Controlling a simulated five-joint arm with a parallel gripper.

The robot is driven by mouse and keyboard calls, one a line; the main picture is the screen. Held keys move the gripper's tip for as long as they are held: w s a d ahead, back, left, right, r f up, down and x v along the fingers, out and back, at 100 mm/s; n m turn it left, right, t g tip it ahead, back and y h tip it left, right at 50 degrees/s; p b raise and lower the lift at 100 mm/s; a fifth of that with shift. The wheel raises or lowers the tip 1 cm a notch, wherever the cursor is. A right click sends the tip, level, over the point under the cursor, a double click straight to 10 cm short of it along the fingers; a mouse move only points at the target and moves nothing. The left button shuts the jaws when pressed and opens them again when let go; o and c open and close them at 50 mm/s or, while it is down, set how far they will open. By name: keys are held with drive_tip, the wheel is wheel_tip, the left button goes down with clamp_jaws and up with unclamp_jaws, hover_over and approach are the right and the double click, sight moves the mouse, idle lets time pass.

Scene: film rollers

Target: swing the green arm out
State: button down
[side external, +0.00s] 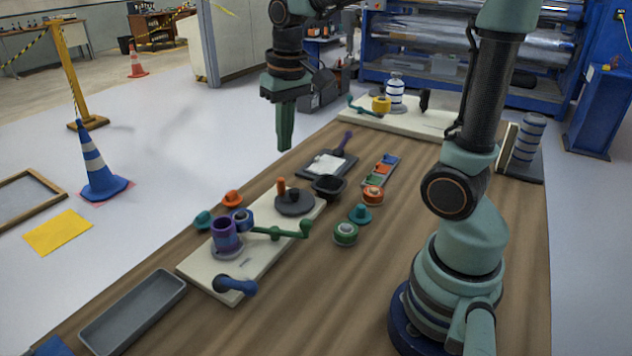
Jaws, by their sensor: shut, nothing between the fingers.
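The green arm (278,232) lies over the near cream board (212,263), with a rounded knob at its right end. Its left end is near a purple cup-shaped part (226,236) and a blue roller (243,219). A dark round disc with an orange peg (294,201) sits just behind the arm on the same board. My gripper (285,146) is shut and empty, pointing down. It hangs in the air above and behind the board, apart from the green arm.
A blue handle (236,286) sticks out at the board's near end. Loose caps and rollers, a black bowl (328,187) and a grey tray (133,312) surround the board. A second board (425,120) at the back carries another small green arm (364,107).

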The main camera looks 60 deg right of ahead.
drive_tip(key=w+d+f+m+g+y, duration=0.1)
drive_tip(key=w+d+f+m+g, duration=0.25)
drive_tip(key=d+f, duration=0.25)
drive_tip(key=shift+n, duration=0.25)
drive_tip(key=x, duration=0.6)
drive_tip(key=a+x, duration=0.1)
drive_tip(key=x, duration=0.2)
drive_tip(key=shift+w+f, duration=0.15)
drive_tip(key=shift+f, duration=0.05)
drive_tip(key=shift+s+a+f, duration=0.25)
drive_tip(key=shift+s+a, duration=0.15)
drive_tip(key=shift+s, duration=0.15)
drive_tip(key=shift+s+a+f, duration=0.25)
drive_tip(key=shift+s+a, duration=0.15)
drive_tip(key=shift+s, duration=0.15)
drive_tip(key=shift+s+a+f, duration=0.15)
drive_tip(key=shift+s+a, duration=0.2)
drive_tip(key=shift+s, duration=0.25)
drive_tip(key=shift+s+a, duration=0.5)
drive_tip(key=shift+a, duration=0.1)
